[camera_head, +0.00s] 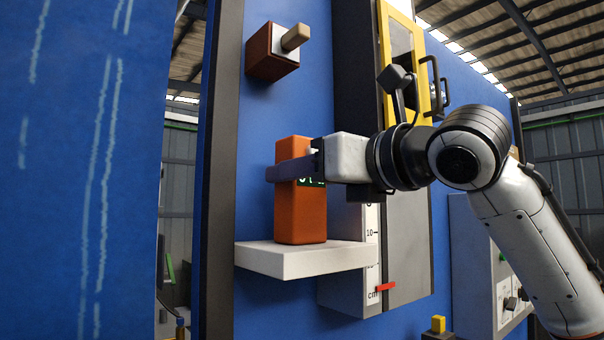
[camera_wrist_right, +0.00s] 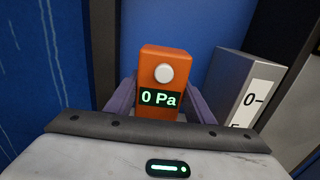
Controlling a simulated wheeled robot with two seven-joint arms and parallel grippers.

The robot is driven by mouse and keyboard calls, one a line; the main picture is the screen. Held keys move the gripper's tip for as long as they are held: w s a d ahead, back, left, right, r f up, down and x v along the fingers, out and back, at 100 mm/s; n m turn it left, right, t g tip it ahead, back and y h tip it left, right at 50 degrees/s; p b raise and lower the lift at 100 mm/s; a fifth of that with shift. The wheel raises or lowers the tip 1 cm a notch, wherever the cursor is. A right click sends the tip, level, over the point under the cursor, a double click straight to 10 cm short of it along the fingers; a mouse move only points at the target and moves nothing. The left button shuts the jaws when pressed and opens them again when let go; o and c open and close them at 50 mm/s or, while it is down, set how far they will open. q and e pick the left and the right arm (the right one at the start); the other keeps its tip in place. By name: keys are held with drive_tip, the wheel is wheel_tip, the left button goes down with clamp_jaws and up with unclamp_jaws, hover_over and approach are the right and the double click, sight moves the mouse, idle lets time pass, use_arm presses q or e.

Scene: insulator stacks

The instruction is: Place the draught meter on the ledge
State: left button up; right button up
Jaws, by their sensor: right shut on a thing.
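The draught meter (camera_head: 302,222) is an orange upright box with a dark display. In the right wrist view the draught meter (camera_wrist_right: 163,60) shows a white round knob and the reading "0 Pa". The ledge (camera_head: 300,260) is a white shelf on the blue wall. The meter stands upright over the ledge, its bottom at the ledge's top surface; I see no clear gap between them. My right gripper (camera_head: 290,172) is shut on the meter, with a finger on each side in the right wrist view (camera_wrist_right: 160,100). My left gripper is not in view.
A red-brown box with a tan peg (camera_head: 275,52) sticks out of the wall above. A grey scale housing (camera_head: 350,270) with a red pointer (camera_head: 386,287) stands right of the ledge. A yellow-framed panel (camera_head: 408,60) is behind my right arm. A blue streaked surface (camera_head: 75,170) fills the left.

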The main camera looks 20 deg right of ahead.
drive_tip(key=o, duration=1.2)
drive_tip(key=shift+c, duration=0.2)
drive_tip(key=shift+s, duration=0.1)
drive_tip(key=b+v, duration=0.2)
drive_tip(key=v, duration=0.9)
drive_tip(key=shift+s+d, duration=0.15)
drive_tip(key=shift+s, duration=0.25)
drive_tip(key=shift+r, duration=0.1)
